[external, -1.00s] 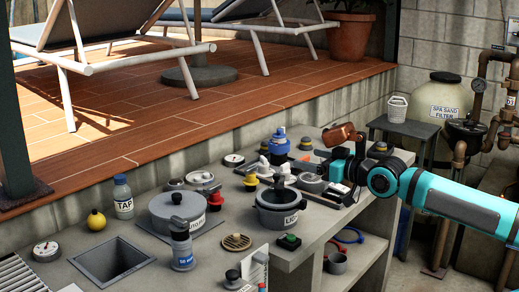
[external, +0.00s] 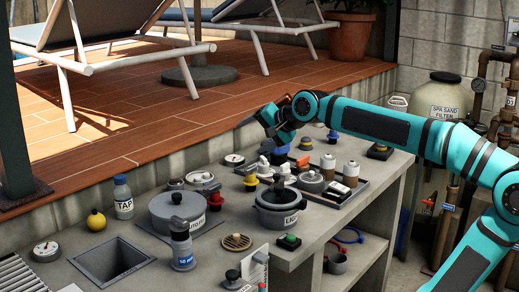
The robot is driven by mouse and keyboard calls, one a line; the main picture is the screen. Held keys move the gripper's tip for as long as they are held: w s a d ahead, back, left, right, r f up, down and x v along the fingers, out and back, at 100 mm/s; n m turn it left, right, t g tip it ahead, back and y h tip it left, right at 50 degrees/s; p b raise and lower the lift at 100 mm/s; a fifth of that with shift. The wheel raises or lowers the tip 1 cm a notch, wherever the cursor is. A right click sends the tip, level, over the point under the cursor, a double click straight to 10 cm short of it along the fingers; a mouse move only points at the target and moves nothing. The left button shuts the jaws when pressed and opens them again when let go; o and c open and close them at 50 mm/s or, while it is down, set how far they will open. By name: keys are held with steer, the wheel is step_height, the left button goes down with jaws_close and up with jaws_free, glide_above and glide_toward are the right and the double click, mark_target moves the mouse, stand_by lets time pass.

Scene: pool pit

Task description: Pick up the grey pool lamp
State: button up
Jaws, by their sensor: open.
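A dark grey round housing (external: 283,209) with a partly readable white label stands on the counter, right of centre. A smaller grey round piece (external: 311,181) lies behind it, near the dark tray. I cannot tell for certain which of them is the grey pool lamp. My gripper (external: 270,134) is open above the back of the counter, behind and above both grey pieces and apart from them. It partly covers a blue item (external: 275,150) there; its fingertips are small and hard to make out.
A large lidded grey canister (external: 178,212) and a blue-labelled bottle (external: 181,245) stand left of the housing. A square opening (external: 110,259) cuts the counter at the front left.

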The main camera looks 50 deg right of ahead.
steer(key=w+f+m+g+y, duration=0.1)
steer(key=w+f+m+g, duration=0.15)
steer(key=w+m, duration=0.6)
steer(key=m+g+y, duration=0.3)
steer(key=m+g, duration=0.1)
steer(key=m, duration=0.2)
glide_toward(176, 182)
steer(key=x, duration=1)
steer(key=shift+f, duration=0.1)
steer(key=shift+c, duration=0.3)
steer(key=c, duration=1)
